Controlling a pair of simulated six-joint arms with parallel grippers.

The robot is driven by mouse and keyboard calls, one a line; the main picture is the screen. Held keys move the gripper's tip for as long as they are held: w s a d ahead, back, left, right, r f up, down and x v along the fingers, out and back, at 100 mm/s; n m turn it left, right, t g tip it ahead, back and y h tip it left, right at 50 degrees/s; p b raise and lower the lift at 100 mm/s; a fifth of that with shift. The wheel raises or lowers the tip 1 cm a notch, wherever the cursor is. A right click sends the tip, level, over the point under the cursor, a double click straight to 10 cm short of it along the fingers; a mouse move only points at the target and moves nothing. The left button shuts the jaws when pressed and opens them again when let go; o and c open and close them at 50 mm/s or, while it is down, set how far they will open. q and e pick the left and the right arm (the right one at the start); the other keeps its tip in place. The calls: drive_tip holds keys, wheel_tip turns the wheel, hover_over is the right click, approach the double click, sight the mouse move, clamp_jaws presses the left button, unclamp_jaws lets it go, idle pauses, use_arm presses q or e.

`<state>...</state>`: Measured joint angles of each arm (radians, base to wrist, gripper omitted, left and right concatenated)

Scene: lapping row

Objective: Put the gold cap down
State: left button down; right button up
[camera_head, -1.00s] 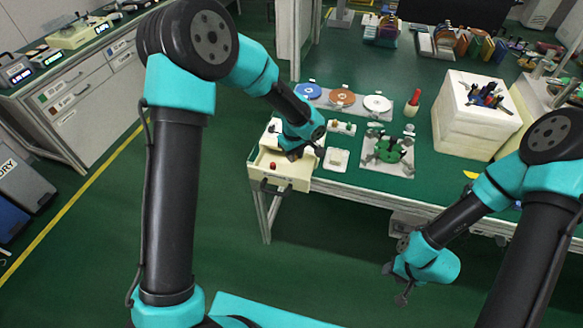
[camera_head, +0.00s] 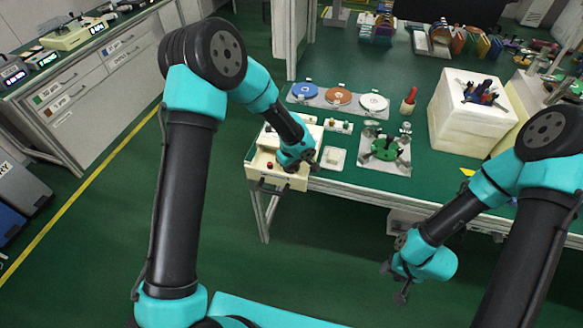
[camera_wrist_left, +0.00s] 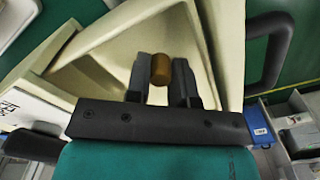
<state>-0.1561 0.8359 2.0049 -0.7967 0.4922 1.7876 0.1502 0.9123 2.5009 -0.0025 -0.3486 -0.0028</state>
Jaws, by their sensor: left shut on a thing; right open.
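The gold cap (camera_wrist_left: 160,69) shows in the left wrist view as a small brown-gold cylinder. My left gripper (camera_wrist_left: 160,82) is shut on it, one finger on each side. The cap is over the inside of the open cream drawer (camera_wrist_left: 112,62); I cannot tell if it touches the drawer floor. In the head view the left gripper (camera_head: 291,168) is at the right part of the drawer (camera_head: 277,180), and the cap is hidden there. A small red piece (camera_head: 270,165) lies in the drawer's left part. My right gripper (camera_head: 401,283) is open and empty, low in front of the table.
The drawer's dark handle (camera_head: 273,188) sticks out at the front. A small white dish (camera_head: 334,158) stands right of the drawer, then a plate with a green disc (camera_head: 385,149). Blue, brown and white discs (camera_head: 339,96) lie behind. A white block (camera_head: 468,115) stands at right.

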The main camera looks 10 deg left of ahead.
use_arm(q)
drive_tip(key=shift+f, duration=0.15)
drive_tip(key=c, duration=1.3)
unclamp_jaws()
drive_tip(key=shift+o, duration=0.2)
wheel_tip(320, 180, up, 12)
